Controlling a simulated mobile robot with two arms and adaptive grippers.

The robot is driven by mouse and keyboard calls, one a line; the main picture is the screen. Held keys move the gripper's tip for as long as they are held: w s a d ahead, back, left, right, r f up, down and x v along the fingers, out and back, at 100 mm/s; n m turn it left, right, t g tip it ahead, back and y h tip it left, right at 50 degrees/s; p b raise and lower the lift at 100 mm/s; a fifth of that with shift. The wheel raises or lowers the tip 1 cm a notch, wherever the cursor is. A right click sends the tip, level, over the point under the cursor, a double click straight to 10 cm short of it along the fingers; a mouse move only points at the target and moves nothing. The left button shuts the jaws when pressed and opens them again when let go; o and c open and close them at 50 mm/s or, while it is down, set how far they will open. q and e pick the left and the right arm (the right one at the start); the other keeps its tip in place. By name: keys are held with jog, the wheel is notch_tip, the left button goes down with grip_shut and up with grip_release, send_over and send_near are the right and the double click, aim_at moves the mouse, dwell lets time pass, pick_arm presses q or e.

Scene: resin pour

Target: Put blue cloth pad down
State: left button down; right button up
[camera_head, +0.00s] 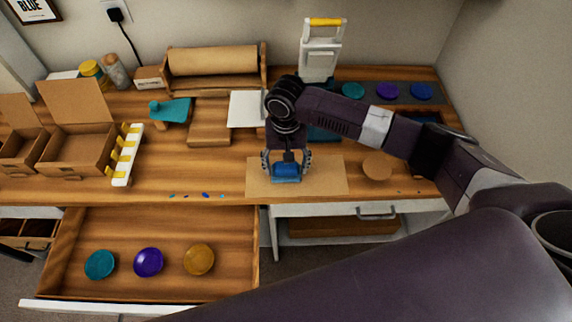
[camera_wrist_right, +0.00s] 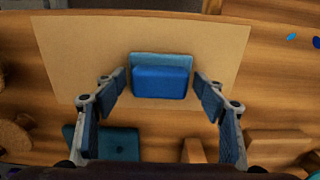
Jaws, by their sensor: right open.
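The blue cloth pad (camera_head: 286,171) lies on a tan sheet of paper (camera_head: 325,178) at the front of the wooden table. In the right wrist view the pad (camera_wrist_right: 160,82) shows as a darker blue block with a lighter blue strip along one side. My right gripper (camera_head: 287,165) is just above the pad. In the right wrist view its two fingers (camera_wrist_right: 160,90) stand apart on either side of the pad, with gaps visible between them and it. My left gripper is not in view.
An open drawer (camera_head: 190,285) at the front left holds teal, purple and amber discs. A round wooden disc (camera_head: 377,166) lies right of the paper. Small colored spots (camera_head: 205,195) mark the table edge. Cardboard boxes (camera_head: 75,148) stand at left.

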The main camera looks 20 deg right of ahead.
aim_at(286, 166)
notch_tip(286, 166, up, 12)
jog(key=b, duration=0.1)
jog(key=shift+r, duration=0.15)
dwell(0.3)
dwell(0.3)
